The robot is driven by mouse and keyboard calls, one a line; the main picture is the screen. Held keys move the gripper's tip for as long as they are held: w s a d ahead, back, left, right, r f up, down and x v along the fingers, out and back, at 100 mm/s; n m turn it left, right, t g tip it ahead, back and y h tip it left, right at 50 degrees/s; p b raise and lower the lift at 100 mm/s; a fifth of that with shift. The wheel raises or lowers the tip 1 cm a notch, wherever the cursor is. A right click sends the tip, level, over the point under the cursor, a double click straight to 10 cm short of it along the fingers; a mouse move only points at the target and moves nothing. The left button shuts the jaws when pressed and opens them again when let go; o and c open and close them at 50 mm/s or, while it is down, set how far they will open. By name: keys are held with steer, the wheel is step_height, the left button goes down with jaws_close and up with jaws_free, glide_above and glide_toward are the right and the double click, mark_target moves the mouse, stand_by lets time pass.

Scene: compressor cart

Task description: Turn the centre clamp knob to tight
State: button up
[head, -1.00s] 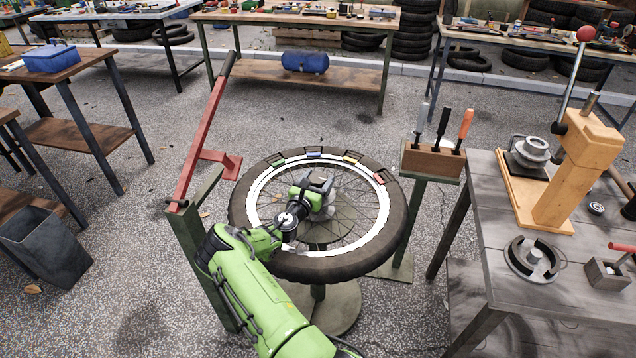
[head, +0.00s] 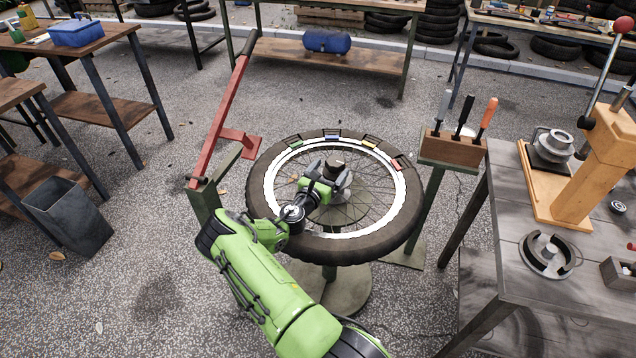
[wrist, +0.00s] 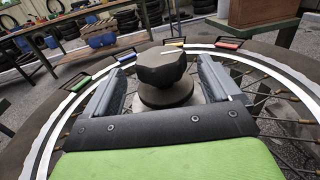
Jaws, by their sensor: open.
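The centre clamp knob (wrist: 162,68) is dark and faceted, with a pale mark on its top. It stands on a round collar (wrist: 165,98) at the wheel's hub. In the wrist view my gripper (wrist: 166,80) is open, with one finger on each side of the knob and a visible gap to each. In the head view my gripper (head: 335,180) is over the middle of the wheel (head: 290,245), and the knob (head: 337,165) shows partly between the fingers. The wheel lies flat on a stand (head: 345,285). Whether the knob is tight cannot be told.
Coloured tags lie around the far rim, among them a yellow one (head: 370,145) and a red one (head: 396,163). A red lever (head: 225,110) rises at the left. A wooden tool holder (head: 453,149) stands right of the wheel. A workbench (head: 500,215) is at the right.

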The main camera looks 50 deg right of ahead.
steer(key=p+v, duration=0.2)
steer(key=v, duration=0.9)
steer(key=shift+a+r, duration=0.1)
steer(key=shift+a, duration=0.25)
